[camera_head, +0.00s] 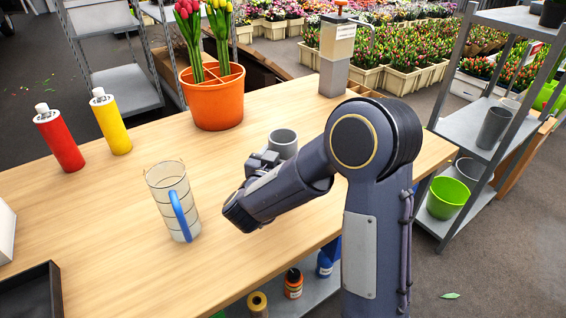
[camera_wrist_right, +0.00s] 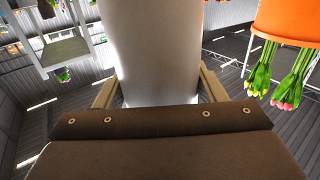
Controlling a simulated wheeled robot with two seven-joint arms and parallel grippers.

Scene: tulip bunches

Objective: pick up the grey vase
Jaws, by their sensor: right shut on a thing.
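The grey vase (camera_head: 284,141) is at the middle of the wooden table, partly hidden behind my right gripper (camera_head: 264,160). Its open rim faces up and it looks upright. In the right wrist view the pale grey vase (camera_wrist_right: 160,50) fills the space between the two fingers of my right gripper (camera_wrist_right: 160,90), one finger on each side. The gripper is shut on it. The vase's lower part is hidden in the head view, so I cannot tell whether it touches the table. My left gripper is not in view.
On the wooden table (camera_head: 120,205) stand an orange pot with tulips (camera_head: 214,101), a clear measuring jug (camera_head: 168,190), red (camera_head: 59,140) and yellow (camera_head: 111,125) bottles and a pump dispenser (camera_head: 336,60). A grey shelf (camera_head: 466,125) stands right. Bare tabletop lies around the jug.

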